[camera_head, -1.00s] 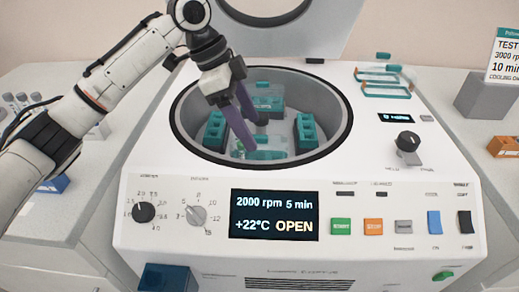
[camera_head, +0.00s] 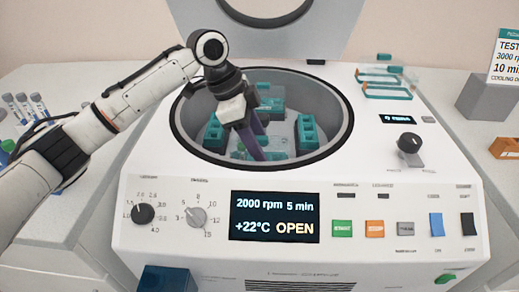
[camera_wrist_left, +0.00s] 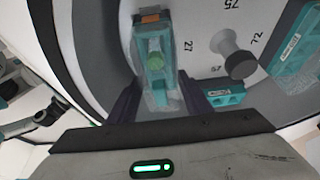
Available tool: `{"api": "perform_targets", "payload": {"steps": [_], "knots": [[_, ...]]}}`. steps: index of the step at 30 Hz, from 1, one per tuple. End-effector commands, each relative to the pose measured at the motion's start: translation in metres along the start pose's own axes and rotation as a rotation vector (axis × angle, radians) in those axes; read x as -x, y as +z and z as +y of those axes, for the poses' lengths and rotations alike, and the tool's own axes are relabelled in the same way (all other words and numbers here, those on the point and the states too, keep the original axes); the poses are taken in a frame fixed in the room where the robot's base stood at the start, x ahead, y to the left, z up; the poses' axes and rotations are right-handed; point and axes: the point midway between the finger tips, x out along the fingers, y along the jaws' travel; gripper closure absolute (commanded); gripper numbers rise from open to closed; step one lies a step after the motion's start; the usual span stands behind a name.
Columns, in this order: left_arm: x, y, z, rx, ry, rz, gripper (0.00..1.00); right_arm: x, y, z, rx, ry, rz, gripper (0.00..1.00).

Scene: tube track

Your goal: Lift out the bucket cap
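The front bucket (camera_head: 272,156) sits low in the open centrifuge bowl, mostly hidden behind my left gripper (camera_head: 252,150). In the left wrist view the clear bucket cap (camera_wrist_left: 155,85) lies over a teal bucket, with a green round tube top showing through it. My left gripper (camera_wrist_left: 158,88) is open, with its purple fingers on either side of the cap. Whether they touch it I cannot tell. My right gripper is out of view.
Other teal buckets (camera_head: 307,132) (camera_head: 214,133) stand around the rotor hub. The bowl rim (camera_head: 345,125) surrounds my left gripper. The raised lid (camera_head: 265,35) stands behind.

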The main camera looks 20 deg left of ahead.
Motion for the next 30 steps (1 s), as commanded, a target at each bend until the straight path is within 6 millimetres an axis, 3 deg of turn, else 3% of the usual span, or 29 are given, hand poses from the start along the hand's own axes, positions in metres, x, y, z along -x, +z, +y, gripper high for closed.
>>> {"api": "perform_targets", "payload": {"steps": [10,21,30], "knots": [[0.008,-0.004,0.000,-0.001,-0.001,0.001,0.76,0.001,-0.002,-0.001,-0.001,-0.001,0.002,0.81],[0.072,-0.031,-0.001,-0.001,-0.001,0.003,0.76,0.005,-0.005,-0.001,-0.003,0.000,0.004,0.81],[0.093,-0.039,0.000,0.000,0.001,0.000,0.76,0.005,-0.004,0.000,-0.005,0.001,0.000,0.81]]}}
